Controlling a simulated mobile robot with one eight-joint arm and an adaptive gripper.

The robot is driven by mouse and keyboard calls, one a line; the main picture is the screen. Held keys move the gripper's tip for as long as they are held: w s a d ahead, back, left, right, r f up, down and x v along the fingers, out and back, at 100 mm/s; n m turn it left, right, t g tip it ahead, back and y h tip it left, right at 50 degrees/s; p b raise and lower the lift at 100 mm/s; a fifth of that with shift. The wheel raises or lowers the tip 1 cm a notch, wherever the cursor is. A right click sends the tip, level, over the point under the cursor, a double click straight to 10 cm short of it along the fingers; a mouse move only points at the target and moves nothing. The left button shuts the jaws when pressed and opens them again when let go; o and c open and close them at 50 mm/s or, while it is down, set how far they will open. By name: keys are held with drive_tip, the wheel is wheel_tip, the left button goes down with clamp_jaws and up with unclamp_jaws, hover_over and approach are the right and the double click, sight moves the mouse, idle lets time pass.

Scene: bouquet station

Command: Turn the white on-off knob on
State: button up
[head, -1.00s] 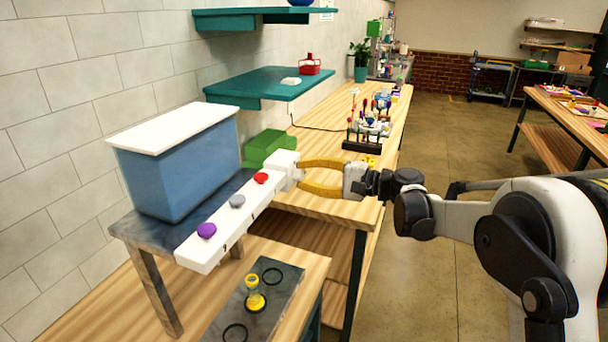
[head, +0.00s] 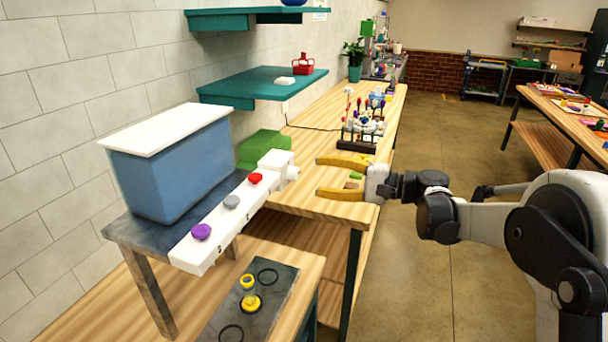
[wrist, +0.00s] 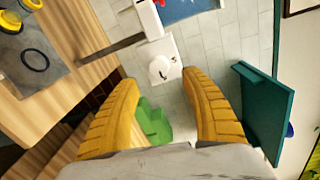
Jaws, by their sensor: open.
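The white on-off knob (head: 292,173) sticks out of the right end of a long white bar (head: 240,216) in the head view. In the wrist view the knob (wrist: 161,68) is a round white piece on a white square face, ahead of and between the fingertips. My gripper (head: 318,177) has two yellow fingers. It is open and empty, a short way to the right of the knob and apart from it. I cannot tell the knob's on or off position.
The bar carries purple (head: 201,232), grey (head: 232,202) and red (head: 255,178) knobs. A blue tank (head: 175,170) with a white lid stands behind it. A green block (head: 264,148) is beyond. A yellow vial (head: 249,290) stands on the grey plate below. Teal shelves (head: 262,84) are above.

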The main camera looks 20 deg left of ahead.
drive_tip(key=shift+s+d+r, duration=0.1)
drive_tip(key=shift+d, duration=1.3)
drive_tip(key=shift+s+d+r, duration=0.1)
drive_tip(key=shift+d, duration=1.25)
drive_tip(key=shift+s, duration=0.1)
